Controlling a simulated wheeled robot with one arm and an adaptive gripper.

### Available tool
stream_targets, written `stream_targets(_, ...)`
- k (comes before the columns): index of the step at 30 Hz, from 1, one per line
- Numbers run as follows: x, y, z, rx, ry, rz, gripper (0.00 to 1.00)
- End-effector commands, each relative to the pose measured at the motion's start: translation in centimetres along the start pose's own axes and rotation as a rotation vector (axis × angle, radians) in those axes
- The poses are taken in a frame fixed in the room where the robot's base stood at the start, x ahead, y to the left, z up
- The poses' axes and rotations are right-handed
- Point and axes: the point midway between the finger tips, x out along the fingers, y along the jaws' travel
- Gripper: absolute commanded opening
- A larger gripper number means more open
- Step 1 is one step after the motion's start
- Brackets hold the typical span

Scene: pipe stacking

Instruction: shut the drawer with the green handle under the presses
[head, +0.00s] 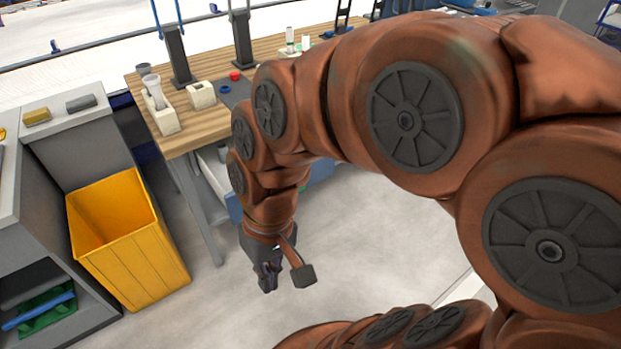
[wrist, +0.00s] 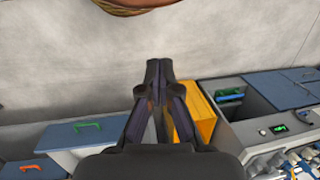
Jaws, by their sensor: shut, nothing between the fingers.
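The drawer (head: 232,204) under the workbench shows its blue front partly behind my arm in the head view and appears to stick out from under the tabletop. A bit of its green handle (head: 305,186) shows beside my arm. In the wrist view the green handle (wrist: 88,126) is on a blue front (wrist: 65,133) at lower left. My gripper (head: 269,280) points down over open floor in front of the drawer, apart from it. In the wrist view my gripper (wrist: 158,68) is shut and empty. The black presses (head: 177,55) stand on the workbench.
A yellow bin (head: 125,240) stands left of the workbench (head: 208,120), beside grey cabinets (head: 80,150). An orange handle (wrist: 30,168) is on another blue front at the wrist view's lower left. The floor (head: 235,310) around my gripper is clear.

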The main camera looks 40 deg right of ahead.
Motion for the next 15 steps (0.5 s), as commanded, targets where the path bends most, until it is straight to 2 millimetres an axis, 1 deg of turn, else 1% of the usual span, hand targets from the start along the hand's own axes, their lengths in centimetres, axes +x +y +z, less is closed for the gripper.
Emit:
stream_targets(1,2.6,0.0,-1.6,0.028,0.023,-0.05,0.0)
stream_targets(3,3.9,-0.3,-3.7,0.062,0.064,-0.12,0.0)
stream_targets(6,5.4,-0.4,-6.8,0.117,0.131,-0.215,0.0)
stream_targets(8,6.2,-0.1,-8.7,0.155,0.173,-0.27,0.0)
stream_targets(9,6.6,0.2,-10.0,0.182,0.203,-0.307,0.0)
stream_targets(11,7.3,0.9,-11.9,0.225,0.247,-0.361,0.0)
stream_targets(14,8.0,2.6,-15.1,0.303,0.331,-0.446,0.0)
stream_targets(15,8.2,3.5,-16.3,0.336,0.366,-0.477,0.0)
